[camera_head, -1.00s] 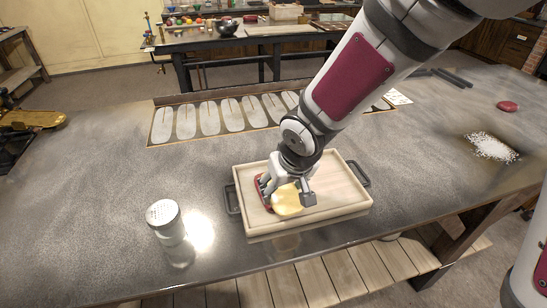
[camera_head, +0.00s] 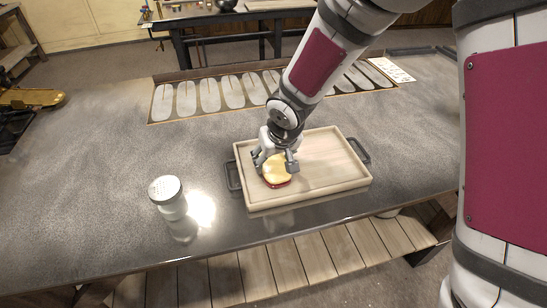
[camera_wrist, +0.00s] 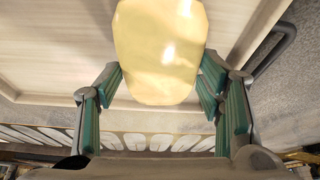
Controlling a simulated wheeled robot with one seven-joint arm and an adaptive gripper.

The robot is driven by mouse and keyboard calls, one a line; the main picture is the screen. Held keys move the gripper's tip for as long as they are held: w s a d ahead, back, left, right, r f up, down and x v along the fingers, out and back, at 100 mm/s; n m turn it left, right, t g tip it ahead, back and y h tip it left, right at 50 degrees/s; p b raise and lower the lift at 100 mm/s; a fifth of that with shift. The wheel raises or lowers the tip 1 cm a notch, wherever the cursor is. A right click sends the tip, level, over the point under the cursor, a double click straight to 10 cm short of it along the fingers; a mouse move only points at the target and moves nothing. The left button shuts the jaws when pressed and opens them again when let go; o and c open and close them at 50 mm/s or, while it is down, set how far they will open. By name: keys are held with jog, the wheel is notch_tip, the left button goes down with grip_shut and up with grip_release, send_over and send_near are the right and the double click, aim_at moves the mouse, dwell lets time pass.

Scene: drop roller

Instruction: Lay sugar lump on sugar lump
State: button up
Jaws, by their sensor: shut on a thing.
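A rounded, glossy pale-yellow piece (camera_head: 277,171) with a red edge along its near side is at the left part of the wooden tray (camera_head: 335,181). I cannot tell whether the red is its rind or a second piece under it. In the wrist view the yellow piece (camera_wrist: 160,45) fills the space between the green-padded fingers. My gripper (camera_head: 275,163) points down and is shut on it, with fingers on both sides; it also shows in the wrist view (camera_wrist: 160,85). No white sugar lump can be made out. Whether the piece touches the tray floor is unclear.
The counter between shaker and panel is clear.

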jog(key=shift+f, duration=0.15)
jog(key=o, duration=1.3)
jog(key=p+v, duration=0.2)
jog(key=v, duration=1)
jog(key=s+d+r+m+t+h, duration=0.1)
jog(key=s+d+r+m+h, duration=0.1)
jog(key=s+d+r, duration=0.7)
jog(key=s+d+r+m, duration=0.2)
jog(key=s+d+r, duration=0.3)
jog(key=s+d, duration=0.4)
jog(key=s, duration=0.3)
jog(key=shift+s+d+r, duration=0.2)
jog(key=shift+d+r, duration=0.05)
jog(key=shift+r, duration=0.1)
